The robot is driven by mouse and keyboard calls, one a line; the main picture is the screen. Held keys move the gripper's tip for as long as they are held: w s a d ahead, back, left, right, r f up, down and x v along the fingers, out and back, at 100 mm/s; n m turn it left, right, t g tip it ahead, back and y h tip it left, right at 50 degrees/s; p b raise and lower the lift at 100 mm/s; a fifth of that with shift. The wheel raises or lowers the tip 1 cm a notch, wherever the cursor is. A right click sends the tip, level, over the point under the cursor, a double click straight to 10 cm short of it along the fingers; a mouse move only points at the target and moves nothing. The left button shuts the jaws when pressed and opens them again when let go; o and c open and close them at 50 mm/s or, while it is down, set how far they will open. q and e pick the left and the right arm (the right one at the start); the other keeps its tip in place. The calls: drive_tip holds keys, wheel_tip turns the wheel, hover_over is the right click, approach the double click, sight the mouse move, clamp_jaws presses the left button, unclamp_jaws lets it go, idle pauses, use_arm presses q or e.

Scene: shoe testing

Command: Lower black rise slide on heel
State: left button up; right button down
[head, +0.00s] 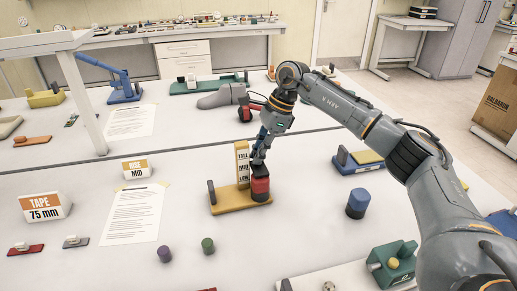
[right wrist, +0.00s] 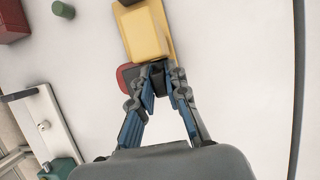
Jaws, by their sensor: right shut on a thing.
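The rise gauge has a yellow base (head: 232,206) and an upright yellow scale (head: 242,160) marked tall, mid and low. A red cylindrical heel (head: 260,190) stands at the right end of the base. The black rise slide (head: 260,170) sits just above the heel, close to its top; I cannot tell whether they touch. My right gripper (head: 259,157) reaches down from above and is shut on the black slide. In the right wrist view the fingertips (right wrist: 158,68) close beside the yellow gauge (right wrist: 148,32), with part of the red heel (right wrist: 128,76) showing.
A "RISE MID" sign (head: 137,169) and a paper sheet (head: 133,215) lie to the left. A blue cylinder (head: 357,203) and a blue-based fixture (head: 357,162) stand to the right. Purple (head: 165,254) and green (head: 207,246) plugs are in front. Table around the gauge is mostly clear.

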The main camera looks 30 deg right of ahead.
drive_tip(key=c, duration=1.3)
unclamp_jaws()
drive_tip(key=v, duration=1.2)
drive_tip(key=shift+s, duration=0.1)
